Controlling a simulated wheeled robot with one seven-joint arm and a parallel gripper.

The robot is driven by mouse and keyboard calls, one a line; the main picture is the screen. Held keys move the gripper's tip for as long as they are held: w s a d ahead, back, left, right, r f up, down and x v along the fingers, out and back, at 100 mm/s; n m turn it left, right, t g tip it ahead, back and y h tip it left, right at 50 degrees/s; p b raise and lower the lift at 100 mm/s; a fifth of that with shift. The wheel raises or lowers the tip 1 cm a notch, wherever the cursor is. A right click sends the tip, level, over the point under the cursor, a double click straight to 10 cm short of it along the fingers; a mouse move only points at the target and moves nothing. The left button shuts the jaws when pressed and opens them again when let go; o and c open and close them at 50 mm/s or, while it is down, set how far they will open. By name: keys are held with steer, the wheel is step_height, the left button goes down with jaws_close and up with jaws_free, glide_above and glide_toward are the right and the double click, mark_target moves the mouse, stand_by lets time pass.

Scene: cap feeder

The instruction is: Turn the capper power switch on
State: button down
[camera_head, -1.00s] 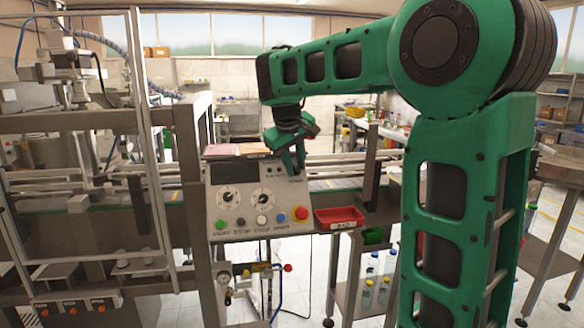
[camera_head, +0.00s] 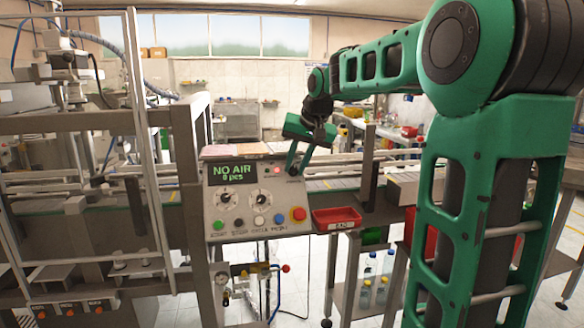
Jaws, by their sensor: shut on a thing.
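The capper control box (camera_head: 230,238) stands left of centre with a sloped pale panel. Its display (camera_head: 235,173) is lit green and reads "NO AIR" with "0 pcs" under it. My gripper (camera_head: 295,172) reaches down to the panel's upper right corner, tilted, with its fingertips at the power switch spot. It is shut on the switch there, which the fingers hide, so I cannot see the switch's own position.
Below the display are two dials, several coloured buttons and a red mushroom button (camera_head: 299,214). A red tray (camera_head: 337,219) sits right of the box. A metal frame (camera_head: 180,160) stands at the left, and a conveyor (camera_head: 330,184) runs behind.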

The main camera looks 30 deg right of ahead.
steer(key=shift+s+m+t+y, duration=0.1)
steer(key=shift+m+t+y, duration=0.2)
steer(key=shift+m+y, duration=0.35)
steer(key=shift+m, duration=0.25)
steer(key=c, duration=1.8)
jaws_free()
steer(key=shift+c, duration=0.2)
steer(key=a+v, duration=0.1)
steer(key=v, duration=0.9)
steer(key=shift+s+d+r, duration=0.15)
steer(key=shift+d+r, duration=0.1)
steer(key=shift+d, duration=0.25)
